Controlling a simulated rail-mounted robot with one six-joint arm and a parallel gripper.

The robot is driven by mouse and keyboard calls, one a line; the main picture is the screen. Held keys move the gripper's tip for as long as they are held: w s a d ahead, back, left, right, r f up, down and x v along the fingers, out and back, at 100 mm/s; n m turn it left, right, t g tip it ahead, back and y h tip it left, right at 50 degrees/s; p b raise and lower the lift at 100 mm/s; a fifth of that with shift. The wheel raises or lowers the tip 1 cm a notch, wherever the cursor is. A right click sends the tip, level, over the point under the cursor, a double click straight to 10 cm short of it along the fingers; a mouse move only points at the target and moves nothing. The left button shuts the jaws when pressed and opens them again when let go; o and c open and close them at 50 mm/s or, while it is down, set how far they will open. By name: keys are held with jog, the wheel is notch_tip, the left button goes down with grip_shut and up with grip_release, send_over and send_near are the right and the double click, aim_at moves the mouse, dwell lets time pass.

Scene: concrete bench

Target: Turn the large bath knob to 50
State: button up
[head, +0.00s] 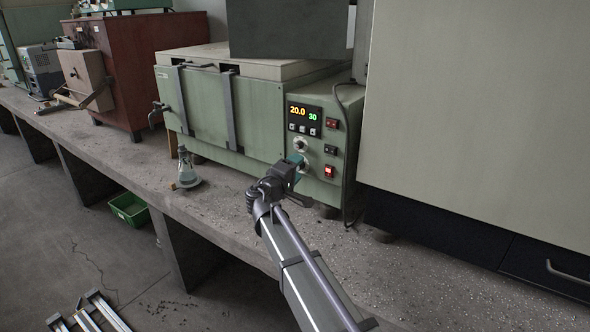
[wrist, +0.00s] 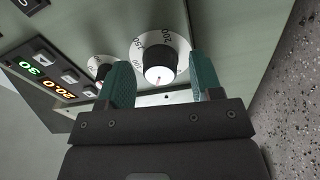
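The bath is a green box (head: 262,105) with a control panel on its right front. The large bath knob (wrist: 161,61) is black with a pale cap, on a white dial marked 100, 150 and 200 where readable.
A smaller knob (wrist: 98,67) sits beside the left finger. The display (head: 304,115) reads 20.0 and 30, with buttons below and red switches (head: 329,171) at right. A large grey cabinet stands right.

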jog(key=shift+s, duration=0.1)
jog(key=v, duration=1)
jog(key=shift+s, duration=0.3)
jog(key=shift+a, duration=0.1)
jog(key=s+d+f+m+g+y+p, duration=0.2)
jog(key=s+d+f+m+g+p, duration=0.1)
jog(key=s+d+g+p, duration=0.35)
jog(key=s+d+f+m+g+y+p, duration=0.2)
jog(key=s+d+f+m+g+p, duration=0.1)
jog(key=s+d+g, duration=0.45)
jog(key=s+d+r+m+g+y+p, duration=0.1)
jog(key=s+d+r+m+y+p, duration=0.1)
jog(key=s+d+r+p, duration=0.2)
jog(key=s+d+r+m+g+y+p, duration=0.1)
jog(key=s+d+r+p, duration=0.4)
jog(key=d, duration=0.5)
jog(key=shift+s+m+y+p, duration=0.55)
jog(key=shift+m+y+p, duration=0.25)
jog(key=shift+y+p, duration=0.2)
